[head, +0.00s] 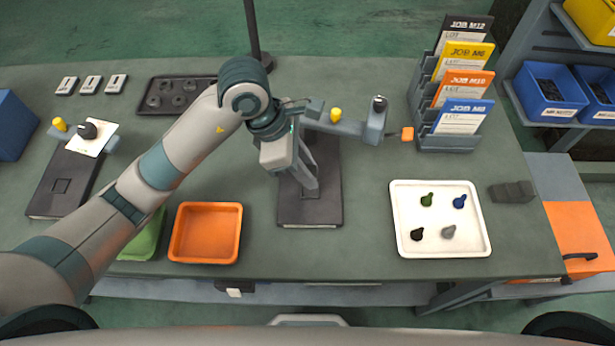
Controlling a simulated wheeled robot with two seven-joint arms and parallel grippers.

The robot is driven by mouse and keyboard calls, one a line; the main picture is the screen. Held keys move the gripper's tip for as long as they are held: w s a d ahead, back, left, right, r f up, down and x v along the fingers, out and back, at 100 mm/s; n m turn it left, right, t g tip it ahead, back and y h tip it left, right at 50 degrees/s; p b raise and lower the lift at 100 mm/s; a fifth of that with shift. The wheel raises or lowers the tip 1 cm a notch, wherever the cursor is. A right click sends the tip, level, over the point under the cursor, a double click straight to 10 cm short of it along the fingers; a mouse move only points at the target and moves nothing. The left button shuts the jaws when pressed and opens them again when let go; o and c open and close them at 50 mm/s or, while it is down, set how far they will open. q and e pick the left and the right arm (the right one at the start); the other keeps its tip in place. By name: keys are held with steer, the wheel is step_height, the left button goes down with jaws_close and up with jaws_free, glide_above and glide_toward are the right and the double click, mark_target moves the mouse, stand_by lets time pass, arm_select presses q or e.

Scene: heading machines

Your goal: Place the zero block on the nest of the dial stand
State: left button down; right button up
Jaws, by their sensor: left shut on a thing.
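A dial stand (326,212) with a flat black base stands in the middle of the bench. Its yellow knob (336,115), grey head (375,121) and small orange piece (407,133) show behind my arm. My left gripper (312,186) reaches down over this base, its fingers close together and shut on the zero block, which is mostly hidden by the fingers. The nest of this stand is hidden beneath the gripper. I cannot tell whether the block touches it. A second stand (50,200) at the left has a square nest (60,186) in view. My right gripper is not in view.
An orange tray (205,258) and a green tray (145,245) lie left of the stand. A white tray (399,248) with several small coloured parts lies right. A job card rack (447,141) stands behind. A dark block (512,191) sits near the right edge.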

arm_select(q)
step_height(320, 180, down, 4)
steer(key=shift+r+p, duration=0.25)
steer(key=shift+p, duration=0.3)
steer(key=shift+f, duration=0.1)
steer(key=shift+f, duration=0.2)
steer(key=c, duration=1.5)
jaws_free()
steer(key=shift+c, duration=0.2)
steer(key=shift+r, duration=0.1)
